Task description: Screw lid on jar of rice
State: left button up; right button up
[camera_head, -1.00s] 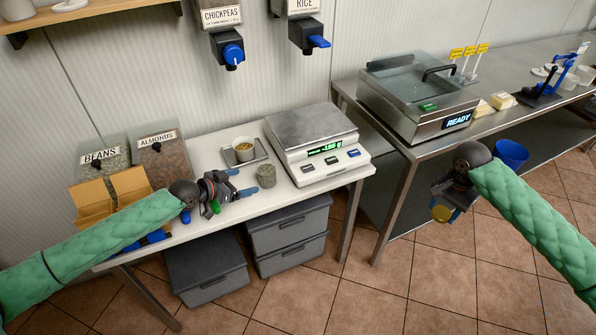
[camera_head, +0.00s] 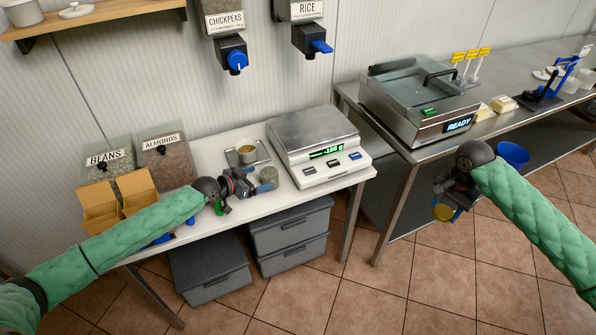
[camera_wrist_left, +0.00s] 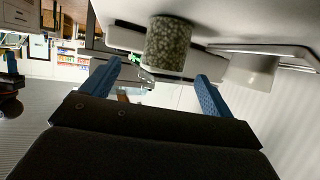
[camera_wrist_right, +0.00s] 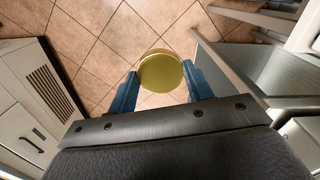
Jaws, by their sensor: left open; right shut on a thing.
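A clear jar (camera_head: 268,174) with speckled grey-green contents stands on the white table, left of the scale. In the left wrist view the jar (camera_wrist_left: 171,45) shows just beyond and roughly between the blue fingertips. My left gripper (camera_head: 262,181) is open and low over the table, right at the jar; I cannot tell whether it touches. My right gripper (camera_head: 447,208) is shut on a round gold lid (camera_wrist_right: 160,72), held in the air over the floor, well right of the table. The lid's flat face shows in the right wrist view.
A metal scale (camera_head: 318,145) stands right of the jar. Behind the jar is a small tray (camera_head: 233,158) with a cup (camera_head: 247,150). Bean and almond bins (camera_head: 165,158) and cardboard boxes (camera_head: 97,208) stand left. A steel counter (camera_head: 400,140) is at the right.

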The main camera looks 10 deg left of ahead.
aim_at(261, 176)
pick_arm(q)
jog(key=shift+w+d+f, duration=0.15)
jog(key=shift+w+d, duration=0.05)
jog(key=shift+w, duration=0.05)
pick_arm(e)
jog(key=shift+r, duration=0.15)
pick_arm(q)
jog(key=shift+w+d+p, duration=0.25)
jog(key=shift+w+p, duration=0.25)
pick_arm(e)
jog(key=shift+r, duration=0.5)
pick_arm(q)
jog(key=p+x, duration=0.1)
jog(key=x, duration=0.2)
jog(key=shift+w+a+f, duration=0.1)
jog(key=shift+w+f, duration=0.05)
jog(key=shift+f, duration=0.05)
pick_arm(e)
jog(key=shift+r, duration=0.75)
pick_arm(q)
jog(key=shift+w+d+f+p, duration=0.25)
jog(key=shift+w+p, duration=0.05)
jog(key=c, duration=1.3)
